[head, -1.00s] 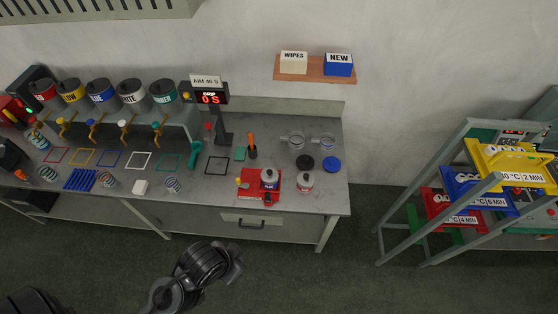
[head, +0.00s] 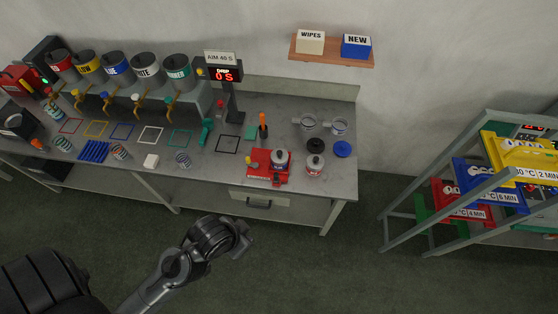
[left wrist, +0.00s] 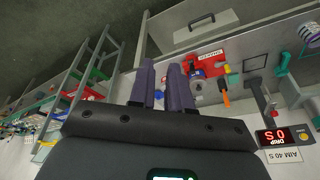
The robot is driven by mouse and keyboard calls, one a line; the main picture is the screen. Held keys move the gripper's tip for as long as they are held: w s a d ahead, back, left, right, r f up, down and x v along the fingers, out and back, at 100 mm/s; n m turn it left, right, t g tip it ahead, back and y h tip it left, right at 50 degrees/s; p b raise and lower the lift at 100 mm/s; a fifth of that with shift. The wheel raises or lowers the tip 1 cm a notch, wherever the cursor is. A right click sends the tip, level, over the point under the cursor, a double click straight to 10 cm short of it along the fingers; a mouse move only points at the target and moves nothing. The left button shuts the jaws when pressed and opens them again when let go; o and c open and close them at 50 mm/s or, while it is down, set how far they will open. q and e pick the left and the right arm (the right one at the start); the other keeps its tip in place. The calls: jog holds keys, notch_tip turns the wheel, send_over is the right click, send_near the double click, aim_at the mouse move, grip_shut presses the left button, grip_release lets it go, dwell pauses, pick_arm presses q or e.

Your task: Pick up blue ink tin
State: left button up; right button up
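I cannot tell for certain which thing is the blue ink tin. A small blue and white can (head: 55,113) stands at the bench's left, near the red drum. A drum with a blue label (head: 117,65) is mounted in the row of ink drums. A flat blue disc (head: 342,149) lies at the bench's right. My left arm reaches in from the bottom left, its end in front of the bench, apart from everything on it. In the left wrist view my left gripper (left wrist: 163,66) has its two fingers slightly apart, with nothing between them. My right gripper is out of view.
The grey bench (head: 205,192) holds coloured outlines, several striped cups, a red fixture (head: 268,165) and a drip display (head: 220,74). A shelf (head: 333,52) hangs above. A rack with coloured trays (head: 500,188) stands right. The floor in front is clear.

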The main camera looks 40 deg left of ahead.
pick_arm(q)
jog(key=o, duration=1.5)
